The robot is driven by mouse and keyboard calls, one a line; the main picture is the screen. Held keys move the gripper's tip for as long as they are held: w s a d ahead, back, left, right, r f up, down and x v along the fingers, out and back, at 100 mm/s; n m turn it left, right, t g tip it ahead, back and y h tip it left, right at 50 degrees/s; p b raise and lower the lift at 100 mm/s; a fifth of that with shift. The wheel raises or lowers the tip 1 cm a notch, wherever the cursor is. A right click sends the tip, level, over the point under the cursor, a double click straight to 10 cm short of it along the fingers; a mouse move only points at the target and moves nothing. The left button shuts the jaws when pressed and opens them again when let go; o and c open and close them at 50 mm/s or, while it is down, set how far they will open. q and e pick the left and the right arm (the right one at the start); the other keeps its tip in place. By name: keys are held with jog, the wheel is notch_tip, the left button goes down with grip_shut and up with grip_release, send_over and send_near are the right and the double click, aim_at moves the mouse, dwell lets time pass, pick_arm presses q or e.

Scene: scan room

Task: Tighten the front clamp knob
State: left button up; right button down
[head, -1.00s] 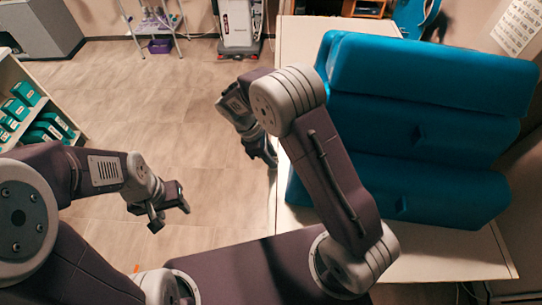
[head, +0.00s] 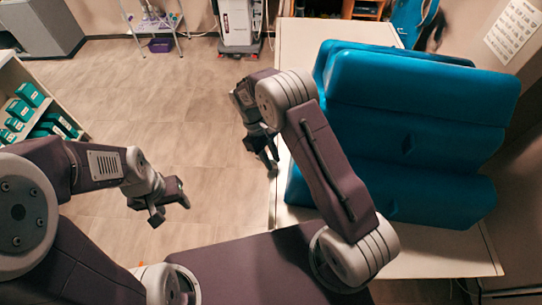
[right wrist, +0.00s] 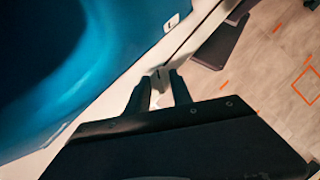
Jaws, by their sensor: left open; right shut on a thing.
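My right gripper (head: 268,160) is at the left edge of the white table in the head view. My left gripper (head: 169,204) is open and empty over the floor on the left, well away from the table.
A large blue cushioned piece (head: 410,140) lies on the white table (head: 440,260), close beside my right arm. A shelf with green boxes (head: 30,95) stands at the left. A cart (head: 240,25) stands at the back. The floor between is clear.

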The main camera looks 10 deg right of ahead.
jog(key=m+y, duration=0.1)
jog(key=m, duration=0.1)
jog(key=m+g+y+p, duration=0.1)
jog(key=m, duration=0.2)
jog(key=shift+d+r+m, duration=0.1)
jog(key=shift+d+m, duration=0.1)
jog(key=shift+m, duration=0.1)
jog(key=m+y+p, duration=0.1)
jog(key=m+y, duration=0.1)
jog(key=m, duration=0.2)
jog(key=shift+m, duration=0.7)
jog(key=c, duration=1.1)
grip_release()
jog(key=shift+c, duration=0.2)
jog(key=b+v, duration=0.1)
jog(key=v, duration=0.8)
jog(key=shift+s+d, duration=0.1)
